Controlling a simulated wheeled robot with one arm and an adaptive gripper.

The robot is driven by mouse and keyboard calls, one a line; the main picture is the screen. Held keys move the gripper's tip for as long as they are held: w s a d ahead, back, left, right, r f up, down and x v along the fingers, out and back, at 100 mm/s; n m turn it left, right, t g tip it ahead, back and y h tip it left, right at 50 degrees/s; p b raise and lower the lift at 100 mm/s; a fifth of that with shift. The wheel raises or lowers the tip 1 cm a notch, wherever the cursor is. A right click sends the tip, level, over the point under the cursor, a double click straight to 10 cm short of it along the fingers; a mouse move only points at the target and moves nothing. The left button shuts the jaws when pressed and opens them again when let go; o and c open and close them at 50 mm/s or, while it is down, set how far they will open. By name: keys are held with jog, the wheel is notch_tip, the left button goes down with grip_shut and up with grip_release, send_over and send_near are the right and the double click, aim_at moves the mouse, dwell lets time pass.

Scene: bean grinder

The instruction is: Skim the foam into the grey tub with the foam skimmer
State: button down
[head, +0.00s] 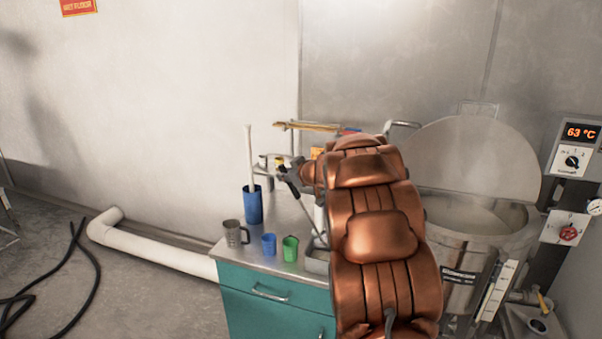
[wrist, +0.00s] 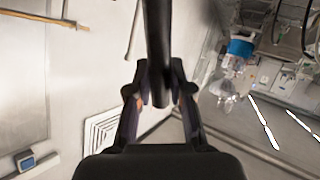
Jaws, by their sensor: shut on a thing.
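My gripper (head: 298,174) is above the back of the teal cabinet's top, partly hidden by my copper arm. In the wrist view my gripper (wrist: 159,92) is shut on a thick dark handle, which I take to be the foam skimmer's (wrist: 158,45). In the head view the skimmer (head: 306,212) slants down to the right as a thin metal shaft from a dark handle; its lower end is hidden. A grey metal container, probably the grey tub (head: 315,262), stands on the counter below, partly behind my arm. The steel kettle (head: 460,250) at right holds pale contents; foam cannot be made out.
A blue holder (head: 252,206) with a tall white-handled tool, a grey jug (head: 234,233), a blue cup (head: 269,244) and a green cup (head: 290,248) crowd the counter. The kettle's raised lid (head: 478,155) stands behind its opening. A control box (head: 578,150) reads 63 °C.

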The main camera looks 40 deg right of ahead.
jog(key=s+d+r+m+t+b, duration=0.3)
jog(key=s+d+m+t+b, duration=0.15)
jog(key=s+d+b, duration=0.7)
jog(key=shift+n, duration=0.35)
jog(key=r+p, duration=0.1)
jog(key=p, duration=0.1)
jog(key=r+p, duration=0.3)
jog(key=p, duration=0.1)
jog(key=shift+s+d+r, duration=0.3)
jog(key=shift+d+r, duration=0.1)
dwell(0.3)
jog(key=shift+w+a, duration=0.1)
dwell(0.4)
